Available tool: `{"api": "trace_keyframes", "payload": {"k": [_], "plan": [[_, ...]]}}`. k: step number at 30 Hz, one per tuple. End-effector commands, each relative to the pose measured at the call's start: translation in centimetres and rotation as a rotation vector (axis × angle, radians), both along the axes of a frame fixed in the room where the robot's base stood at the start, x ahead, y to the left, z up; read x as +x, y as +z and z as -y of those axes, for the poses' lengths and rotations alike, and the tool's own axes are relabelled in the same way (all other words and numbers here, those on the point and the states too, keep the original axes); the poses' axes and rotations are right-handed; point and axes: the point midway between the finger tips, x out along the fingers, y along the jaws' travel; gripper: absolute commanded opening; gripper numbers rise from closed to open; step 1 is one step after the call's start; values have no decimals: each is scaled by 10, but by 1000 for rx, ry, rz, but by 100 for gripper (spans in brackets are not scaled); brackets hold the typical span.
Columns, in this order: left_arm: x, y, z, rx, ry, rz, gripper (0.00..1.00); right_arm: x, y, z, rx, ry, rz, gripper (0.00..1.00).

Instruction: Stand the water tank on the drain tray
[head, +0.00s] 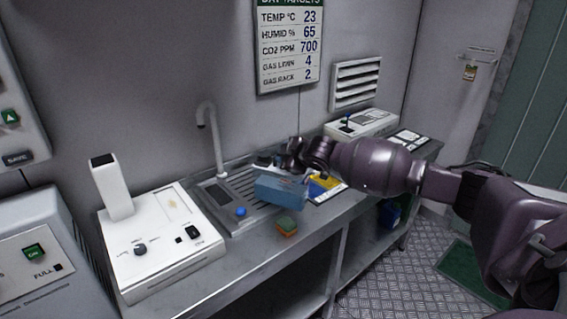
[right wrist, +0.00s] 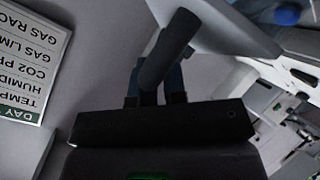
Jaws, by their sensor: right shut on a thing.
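The water tank (head: 282,190) is a blue-grey box held at the right end of the sink unit. My right gripper (head: 293,163) is shut on it from above. The drain tray (head: 243,184) is the ribbed metal surface beside the tap. In the head view the tank covers the tray's right front part. I cannot tell whether its underside touches the tray. In the right wrist view a dark bar (right wrist: 165,52) lies across my fingers; the tank's outline is unclear there. My left gripper is not in view.
A tall tap (head: 213,135) rises behind the tray. A white machine (head: 160,240) stands left, a yellow and blue card (head: 325,186) lies right, and another device (head: 362,122) stands behind.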

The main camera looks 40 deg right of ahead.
Motion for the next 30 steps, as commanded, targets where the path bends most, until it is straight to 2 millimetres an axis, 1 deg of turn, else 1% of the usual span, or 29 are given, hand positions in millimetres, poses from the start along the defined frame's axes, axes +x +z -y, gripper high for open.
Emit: {"api": "trace_keyframes", "payload": {"k": [1, 4, 15, 16, 18, 21, 30], "plan": [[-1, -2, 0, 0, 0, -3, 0, 1, -6, 0, 0, 0, 3, 0], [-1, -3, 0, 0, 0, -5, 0, 1, -13, 0, 0, 0, 4, 0], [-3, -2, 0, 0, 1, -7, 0, 1, -15, 0, -1, 0, 5, 0], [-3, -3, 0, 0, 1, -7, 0, 0, -18, 0, 0, -1, 1, 13], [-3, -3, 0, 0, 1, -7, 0, 0, -18, 0, -1, 0, 1, 24], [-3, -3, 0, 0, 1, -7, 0, 0, -18, 0, -1, 0, 1, 37], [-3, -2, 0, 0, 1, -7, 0, 0, -16, 0, -1, 0, 1, 37]]}}
